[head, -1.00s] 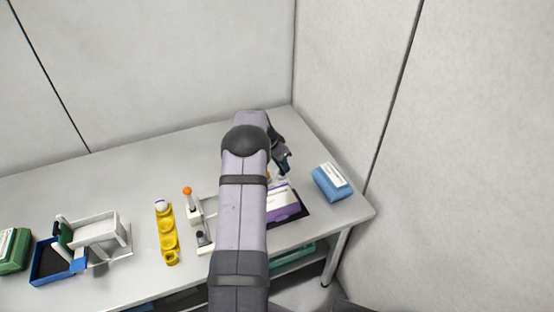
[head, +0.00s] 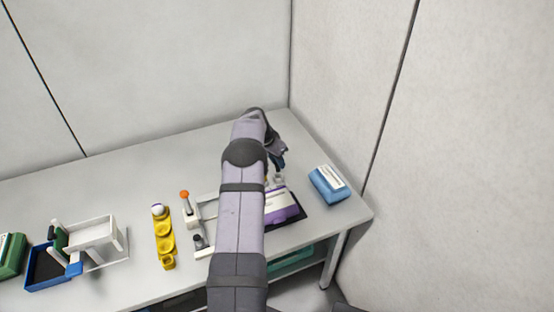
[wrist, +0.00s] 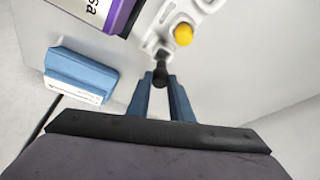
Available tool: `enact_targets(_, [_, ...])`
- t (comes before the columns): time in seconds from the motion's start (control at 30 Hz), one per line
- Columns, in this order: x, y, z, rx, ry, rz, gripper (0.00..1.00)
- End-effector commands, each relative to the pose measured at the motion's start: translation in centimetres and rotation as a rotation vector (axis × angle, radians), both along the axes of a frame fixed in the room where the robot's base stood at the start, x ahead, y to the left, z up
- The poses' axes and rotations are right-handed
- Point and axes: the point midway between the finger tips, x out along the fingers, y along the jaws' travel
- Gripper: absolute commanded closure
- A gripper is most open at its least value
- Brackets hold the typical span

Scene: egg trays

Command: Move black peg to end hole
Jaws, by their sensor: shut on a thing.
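The black peg (wrist: 160,75) is between the two blue fingertips of my gripper (wrist: 161,84) in the wrist view. My gripper is shut on it. The peg is at the near end of a white peg board (wrist: 150,42), by a grey round spot there; I cannot tell whether it is inside a hole or just above it. A yellow peg (wrist: 183,35) stands on the board beyond it. In the head view my gripper (head: 277,166) is over the far right part of the table, and my arm hides much of the board.
A blue box (head: 323,189) with a white label lies right of my gripper. A purple and white box (head: 282,214) is in front of it. A white frame with an orange knob (head: 184,194) and a yellow holder (head: 165,248) stand left of my arm.

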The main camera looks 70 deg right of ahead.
Motion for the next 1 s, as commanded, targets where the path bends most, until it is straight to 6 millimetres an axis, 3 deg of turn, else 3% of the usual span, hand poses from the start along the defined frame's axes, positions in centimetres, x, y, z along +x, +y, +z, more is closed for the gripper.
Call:
enact_targets(0.4, [0.0, 0.0, -3.2, -0.001, 0.0, -0.001, 1.0])
enact_targets(1.0, [0.0, 0.0, -3.3, 0.0, 0.0, -0.001, 1.0])
